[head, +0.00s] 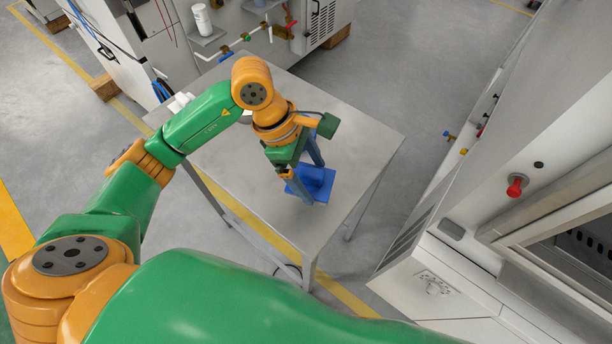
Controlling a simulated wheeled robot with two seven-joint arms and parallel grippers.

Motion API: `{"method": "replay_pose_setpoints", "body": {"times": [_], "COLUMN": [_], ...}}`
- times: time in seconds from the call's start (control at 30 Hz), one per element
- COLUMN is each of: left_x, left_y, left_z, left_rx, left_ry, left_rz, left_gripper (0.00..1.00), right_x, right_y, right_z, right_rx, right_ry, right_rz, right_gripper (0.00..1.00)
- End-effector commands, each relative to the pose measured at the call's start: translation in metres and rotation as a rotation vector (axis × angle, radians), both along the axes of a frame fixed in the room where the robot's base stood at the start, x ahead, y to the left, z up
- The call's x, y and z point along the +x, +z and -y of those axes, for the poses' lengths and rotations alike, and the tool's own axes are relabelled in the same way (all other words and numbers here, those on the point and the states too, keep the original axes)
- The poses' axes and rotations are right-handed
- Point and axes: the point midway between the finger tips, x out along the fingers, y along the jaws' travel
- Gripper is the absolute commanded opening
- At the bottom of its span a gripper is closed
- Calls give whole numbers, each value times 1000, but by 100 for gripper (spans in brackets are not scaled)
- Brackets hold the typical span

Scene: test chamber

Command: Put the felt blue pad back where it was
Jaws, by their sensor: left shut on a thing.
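The blue pad (318,180) is a flat, square-looking blue piece over the near right part of the grey metal table (365,137). My left gripper (313,184) points down at it, with one finger on each side, and is shut on it. The fingers and wrist cover part of the pad. I cannot tell whether the pad touches the tabletop or hangs just above it. My right gripper is not in view.
A white object (180,102) is at the table's far left corner, partly behind my left arm. Machines with valves (247,38) stand behind the table. A pale cabinet with a red knob (515,186) stands at the right. The table's right side is bare.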

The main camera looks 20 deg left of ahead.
Motion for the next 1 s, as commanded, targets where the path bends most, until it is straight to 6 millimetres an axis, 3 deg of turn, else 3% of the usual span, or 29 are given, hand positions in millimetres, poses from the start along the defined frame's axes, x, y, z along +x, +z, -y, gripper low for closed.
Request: {"method": "replay_pose_setpoints", "body": {"times": [0.13,0.3,0.67,0.7,1.0], "left_x": [7,7,8,8,8], "left_y": [-17,-44,-52,-51,-44], "left_z": [-13,-12,-12,-12,-12], "left_rx": [0,-2,-2,-2,-3], "left_ry": [3,0,-2,-1,-1], "left_rz": [-3,-3,2,2,2], "left_gripper": [37,37,37,100,100], "right_x": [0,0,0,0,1], "right_y": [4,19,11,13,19], "right_z": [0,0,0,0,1], "right_rx": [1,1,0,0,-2], "right_ry": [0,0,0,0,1], "right_rz": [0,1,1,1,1], "right_gripper": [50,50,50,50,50]}}
